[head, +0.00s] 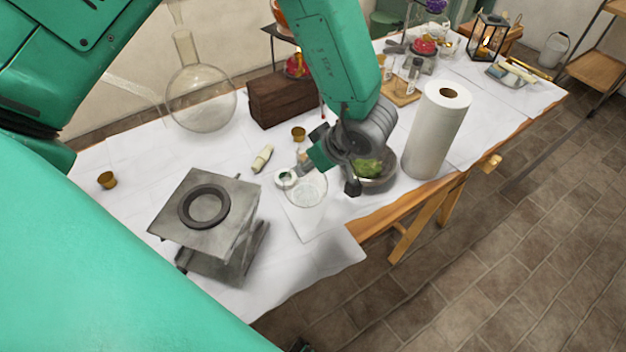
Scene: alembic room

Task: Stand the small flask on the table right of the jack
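The small clear round flask (306,190) is on the white-covered table near its front edge. Its neck seems to rise beside my gripper, but the outline is faint. The grey jack (206,209) with a dark ring on its top plate stands left of the flask. My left gripper (335,172) points down just right of the flask, its two fingers apart. I see nothing clearly held between them, and cannot tell whether a finger touches the flask. My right gripper is not in view.
A bowl of green matter (372,173) and a paper roll (437,130) stand to the right. A small white jar (286,178) and a pale piece (262,158) lie near the flask. A large flask (200,98) and wooden box (282,98) stand behind.

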